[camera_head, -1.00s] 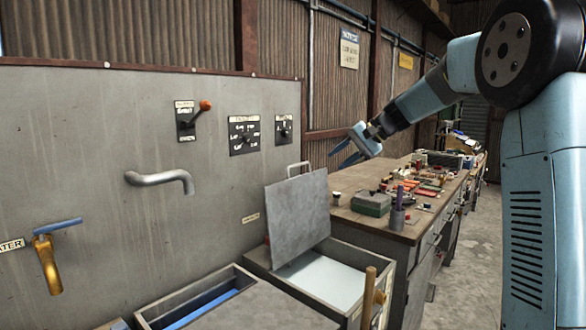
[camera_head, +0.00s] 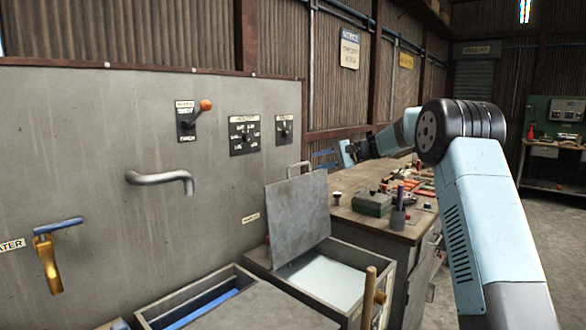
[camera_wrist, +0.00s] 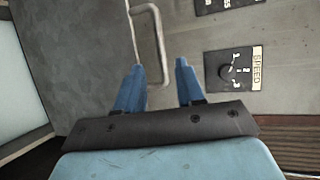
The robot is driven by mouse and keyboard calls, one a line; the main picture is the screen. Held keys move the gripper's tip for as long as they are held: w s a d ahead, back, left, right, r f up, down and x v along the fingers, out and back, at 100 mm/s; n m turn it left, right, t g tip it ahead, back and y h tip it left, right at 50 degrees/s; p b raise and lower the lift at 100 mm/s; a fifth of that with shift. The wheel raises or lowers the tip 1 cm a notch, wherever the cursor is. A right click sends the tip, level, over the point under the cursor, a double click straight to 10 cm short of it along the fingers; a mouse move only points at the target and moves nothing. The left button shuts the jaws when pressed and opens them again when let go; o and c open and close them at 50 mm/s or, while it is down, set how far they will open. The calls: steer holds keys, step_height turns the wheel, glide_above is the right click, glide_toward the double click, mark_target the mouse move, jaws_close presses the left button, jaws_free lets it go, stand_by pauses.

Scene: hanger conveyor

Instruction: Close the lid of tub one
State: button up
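A grey lid (camera_head: 298,218) stands raised, tilted back towards the panel, on an open tub (camera_head: 375,268) with pale contents. A bent-rod handle (camera_head: 299,169) sits at the lid's upper edge. I cannot read which tub is number one. In the wrist view my gripper (camera_wrist: 158,78) is open and empty, with two blue fingers apart. The handle (camera_wrist: 158,45) shows ahead between the fingertips, and the lid (camera_wrist: 75,60) fills the left side. No contact is evident.
A second tub (camera_head: 150,312) with blue contents is at the front, partly covered by a grey lid (camera_head: 265,308). A tap pipe (camera_head: 160,180) and levers project from the panel. A cluttered bench (camera_head: 375,222) stands behind right. A wooden stick (camera_head: 368,298) rises at the tub's right.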

mark_target(293, 167)
steer(key=x, duration=1.1)
steer(key=shift+d, duration=0.1)
jaws_close()
steer(key=shift+f, duration=0.1)
